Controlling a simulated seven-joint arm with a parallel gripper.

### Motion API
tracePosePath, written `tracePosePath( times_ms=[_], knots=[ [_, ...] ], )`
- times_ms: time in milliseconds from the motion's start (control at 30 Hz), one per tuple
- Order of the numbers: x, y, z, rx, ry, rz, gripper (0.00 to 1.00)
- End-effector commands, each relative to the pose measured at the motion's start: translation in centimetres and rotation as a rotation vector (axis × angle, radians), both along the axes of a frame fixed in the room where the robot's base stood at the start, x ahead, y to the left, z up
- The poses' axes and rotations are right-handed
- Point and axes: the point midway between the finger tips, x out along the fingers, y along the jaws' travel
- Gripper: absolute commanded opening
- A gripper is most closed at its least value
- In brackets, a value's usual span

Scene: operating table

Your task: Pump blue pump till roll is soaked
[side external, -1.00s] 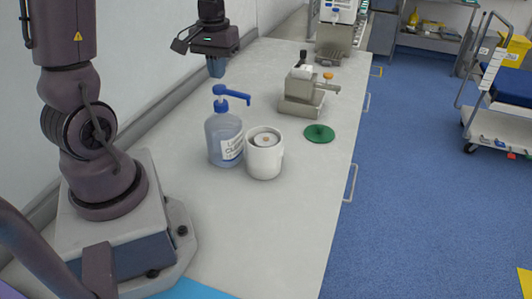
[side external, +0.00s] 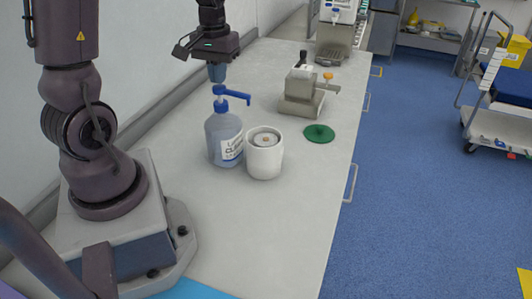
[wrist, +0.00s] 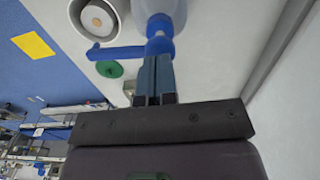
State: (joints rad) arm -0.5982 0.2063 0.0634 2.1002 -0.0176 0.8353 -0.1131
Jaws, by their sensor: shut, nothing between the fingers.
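The blue pump (side external: 232,95) sits on a clear bluish bottle (side external: 221,138) with a white label. Its spout points right, over a white round canister (side external: 264,162). The pale roll (side external: 264,138) stands inside the open canister; I cannot tell how wet it is. My gripper (side external: 217,73) is shut and empty, pointing down just above the pump head, with a thin gap or light contact that I cannot tell apart. In the wrist view, my closed fingers (wrist: 154,62) line up with the blue pump head (wrist: 159,42), and the roll (wrist: 96,16) shows in the canister.
A green lid (side external: 319,133) lies on the bench right of the canister. A beige device (side external: 302,97) with an orange knob stands behind. Another machine (side external: 334,35) is at the far end. The bench front (side external: 265,240) is clear. A wall runs along the left.

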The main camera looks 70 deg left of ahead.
Motion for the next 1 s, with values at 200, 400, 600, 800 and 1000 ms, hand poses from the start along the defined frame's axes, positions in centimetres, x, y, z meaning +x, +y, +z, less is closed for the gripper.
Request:
tracePosePath(
  times_ms=[200,400,600,800,1000],
  knots=[
    [0.0,0.0,-0.9,-0.001,0.001,0.0,0.0],
    [0.0,0.0,-1.8,-0.001,0.001,0.0,0.0],
    [0.0,0.0,-2.6,-0.001,0.001,0.001,0.0],
    [0.0,0.0,-3.4,-0.002,0.002,0.001,0.0],
    [0.0,0.0,-3.3,-0.001,0.001,0.0,0.0]
  ],
)
